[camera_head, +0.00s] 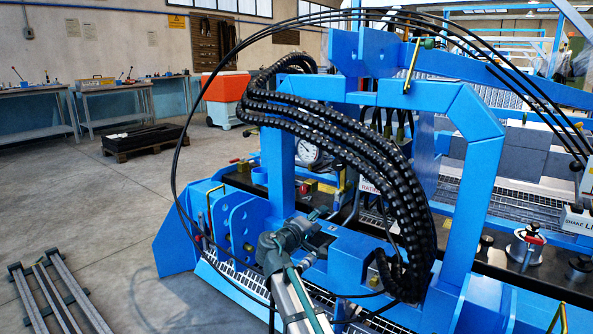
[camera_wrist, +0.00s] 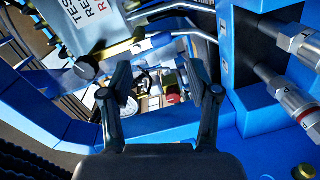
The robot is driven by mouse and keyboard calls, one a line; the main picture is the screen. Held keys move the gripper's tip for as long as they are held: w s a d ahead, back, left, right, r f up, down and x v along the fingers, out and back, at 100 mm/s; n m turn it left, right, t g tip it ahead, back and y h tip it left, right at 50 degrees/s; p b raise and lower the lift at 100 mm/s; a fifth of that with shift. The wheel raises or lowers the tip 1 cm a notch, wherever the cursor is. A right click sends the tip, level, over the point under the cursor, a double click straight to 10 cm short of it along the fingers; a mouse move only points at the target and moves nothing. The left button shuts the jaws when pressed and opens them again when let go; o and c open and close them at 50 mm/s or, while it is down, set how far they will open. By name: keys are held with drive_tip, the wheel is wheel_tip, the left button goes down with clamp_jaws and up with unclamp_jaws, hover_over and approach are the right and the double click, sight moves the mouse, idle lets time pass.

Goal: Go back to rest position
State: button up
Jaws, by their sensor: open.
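My gripper (camera_wrist: 160,92) shows in the wrist view with its two dark fingers apart and nothing between them. Behind the gap are a round gauge, a red part and metal fittings of the blue machine. In the head view my arm (camera_head: 290,270) reaches up from the bottom middle to the blue machine frame (camera_head: 472,190). The gripper's fingertips cannot be made out there. Whether the gripper touches the machine cannot be told.
Black spiral-wrapped hoses (camera_head: 345,135) hang over the frame, close to my arm. In the wrist view, metal hose couplings (camera_wrist: 295,100) are at the right and a lettered plate (camera_wrist: 90,25) at upper left. Metal rails (camera_head: 55,295) lie at lower left. The floor (camera_head: 110,215) between is clear.

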drive_tip(key=s+d+f+m+g+y+p, duration=0.1)
drive_tip(key=s+f+g+y+p, duration=0.15)
drive_tip(key=s+f, duration=0.4)
drive_tip(key=s+d+f+g+y+p, duration=0.1)
drive_tip(key=s+f+g+p, duration=0.25)
drive_tip(key=f, duration=0.65)
drive_tip(key=s+d+f+m+g+y+p, duration=0.15)
drive_tip(key=s+f+p, duration=0.25)
drive_tip(key=f, duration=0.4)
drive_tip(key=s+d+f+g+y+p, duration=0.1)
drive_tip(key=s+f+g+p, duration=0.1)
drive_tip(key=s+p, duration=0.25)
drive_tip(key=s+d+f+g+p, duration=0.1)
drive_tip(key=s+f+g+p, duration=0.15)
drive_tip(key=s, duration=0.35)
drive_tip(key=s+d+m+g+y+p, duration=0.25)
drive_tip(key=s+g+p, duration=0.25)
drive_tip(key=s+p, duration=1.05)
drive_tip(key=s+d+r+m+g+y+p, duration=0.1)
drive_tip(key=s+r+p, duration=0.3)
drive_tip(key=s, duration=0.6)
drive_tip(key=s+r+m+g+y+p, duration=0.1)
drive_tip(key=s+p, duration=0.4)
drive_tip(key=s, duration=0.6)
wheel_tip(320, 180, up, 3)
drive_tip(key=shift+d+f+g+p, duration=0.15)
drive_tip(key=shift+d+g+p, duration=0.25)
drive_tip(key=shift+g, duration=0.3)
